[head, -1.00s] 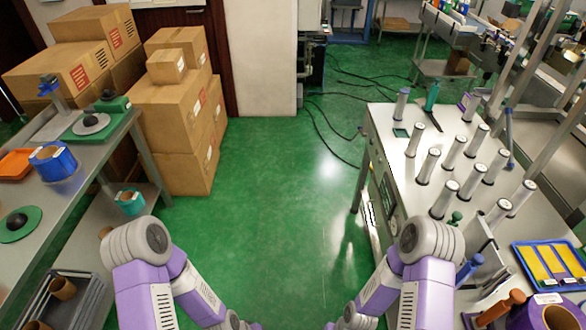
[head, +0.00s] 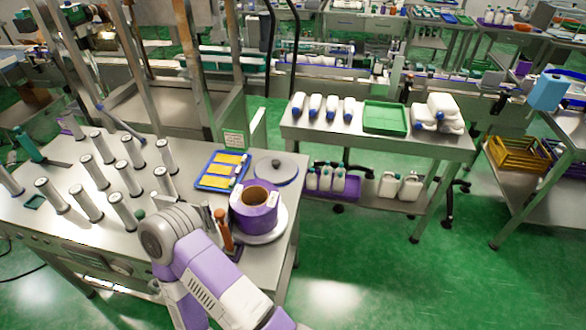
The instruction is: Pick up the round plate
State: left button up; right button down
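A round grey plate with a dark knob at its centre (head: 276,168) lies flat on the steel table, at its right end. A purple roll with a brown core (head: 254,208) stands just in front of it on a pale round disc (head: 268,234). The disc is partly hidden by the roll. One purple and grey arm link of mine rises from the bottom, left of the roll. Neither of my grippers is in view.
The steel table (head: 58,218) carries several upright white rollers and a blue tray with yellow strips (head: 222,170). A second bench with bottles (head: 375,142) and a green tray (head: 385,118) stands behind to the right. The green floor at the lower right is clear.

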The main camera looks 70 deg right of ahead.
aim_at(277, 168)
jog(key=u, duration=0.9)
jog(key=k, duration=1.1)
jog(key=z, duration=1.05)
jog(key=i, duration=0.1)
jog(key=z, duration=0.55)
